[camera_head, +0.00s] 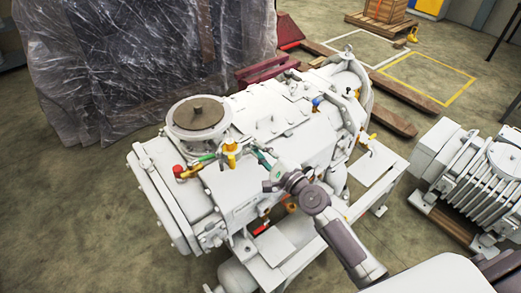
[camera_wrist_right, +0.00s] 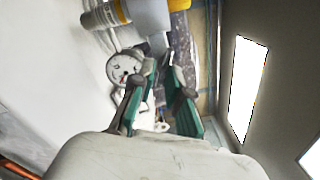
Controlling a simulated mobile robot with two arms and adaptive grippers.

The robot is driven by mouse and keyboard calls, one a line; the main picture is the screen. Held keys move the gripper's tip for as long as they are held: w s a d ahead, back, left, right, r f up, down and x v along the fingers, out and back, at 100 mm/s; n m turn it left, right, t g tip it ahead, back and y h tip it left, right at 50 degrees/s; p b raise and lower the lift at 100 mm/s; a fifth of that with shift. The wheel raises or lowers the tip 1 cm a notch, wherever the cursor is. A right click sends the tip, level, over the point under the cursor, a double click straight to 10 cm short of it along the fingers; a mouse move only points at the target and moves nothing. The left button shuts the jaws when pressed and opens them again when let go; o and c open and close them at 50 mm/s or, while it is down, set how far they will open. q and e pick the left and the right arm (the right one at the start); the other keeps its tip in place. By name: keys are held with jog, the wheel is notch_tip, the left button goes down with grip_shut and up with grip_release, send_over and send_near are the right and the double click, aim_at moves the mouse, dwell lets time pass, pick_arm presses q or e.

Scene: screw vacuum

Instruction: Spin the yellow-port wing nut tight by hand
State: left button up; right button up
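The large white pump (camera_head: 285,130) stands on a white frame. A yellow fitting (camera_head: 230,153) sits upright on its top, beside the round lid; I take it as the yellow port. Its wing nut is too small to make out. In the right wrist view, a yellow part (camera_wrist_right: 179,5) shows at the top edge, beyond the fingers. My right gripper (camera_head: 264,158) is just right of the yellow fitting, apart from it. In the wrist view, its green-lined fingers (camera_wrist_right: 161,68) stand apart with a gap between them and hold nothing visible. My left gripper is out of view.
A round brown-topped lid (camera_head: 198,113) stands left of the yellow fitting. Red (camera_head: 178,171) and green fittings lie close by. A round gauge (camera_wrist_right: 123,68) shows in the wrist view. A plastic-wrapped load (camera_head: 130,70) stands behind; a ribbed white machine (camera_head: 490,180) is at right.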

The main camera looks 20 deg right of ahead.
jog(key=shift+o, duration=0.7)
jog(key=v, duration=1.2)
jog(key=shift+r, duration=0.1)
